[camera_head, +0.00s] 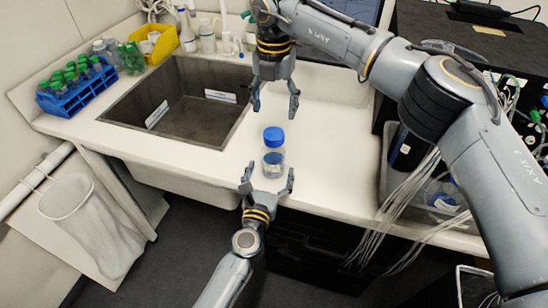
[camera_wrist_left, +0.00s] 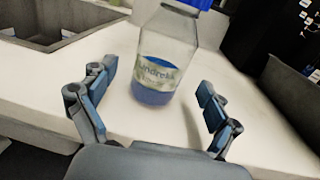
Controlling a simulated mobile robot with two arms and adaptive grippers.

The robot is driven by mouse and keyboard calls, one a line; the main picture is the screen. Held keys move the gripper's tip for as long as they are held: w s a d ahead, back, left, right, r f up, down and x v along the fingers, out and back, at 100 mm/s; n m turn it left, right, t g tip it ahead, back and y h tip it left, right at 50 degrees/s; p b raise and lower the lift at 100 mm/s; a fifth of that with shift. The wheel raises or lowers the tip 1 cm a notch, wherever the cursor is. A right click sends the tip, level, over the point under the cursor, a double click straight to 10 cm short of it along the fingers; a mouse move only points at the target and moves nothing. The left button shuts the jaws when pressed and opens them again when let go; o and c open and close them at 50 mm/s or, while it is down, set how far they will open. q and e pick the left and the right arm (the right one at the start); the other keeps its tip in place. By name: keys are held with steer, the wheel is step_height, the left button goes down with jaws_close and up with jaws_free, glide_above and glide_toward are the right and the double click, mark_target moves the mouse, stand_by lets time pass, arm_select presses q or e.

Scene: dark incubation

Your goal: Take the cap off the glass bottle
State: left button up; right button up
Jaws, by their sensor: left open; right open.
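The glass bottle (camera_head: 273,164) stands upright on the white counter, right of the sink, with some liquid in it. Its blue cap (camera_head: 274,137) is on top. My left gripper (camera_head: 267,177) is open just in front of the bottle, with its fingers pointing towards it. In the left wrist view, the bottle (camera_wrist_left: 165,58) with its label stands beyond and between the open fingers (camera_wrist_left: 158,95), and the cap (camera_wrist_left: 196,3) is cut off at the top edge. My right gripper (camera_head: 274,103) is open above and behind the bottle, pointing down, empty and apart from the cap.
A dark sink (camera_head: 180,103) is set into the counter (camera_head: 225,165) on the left. A blue rack (camera_head: 75,90) of green-capped tubes and a yellow bin (camera_head: 158,45) stand behind and left. A grey bin (camera_head: 432,200) with cables stands at the right.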

mark_target(274, 160)
arm_select(q)
steer(key=shift+x, duration=1.9)
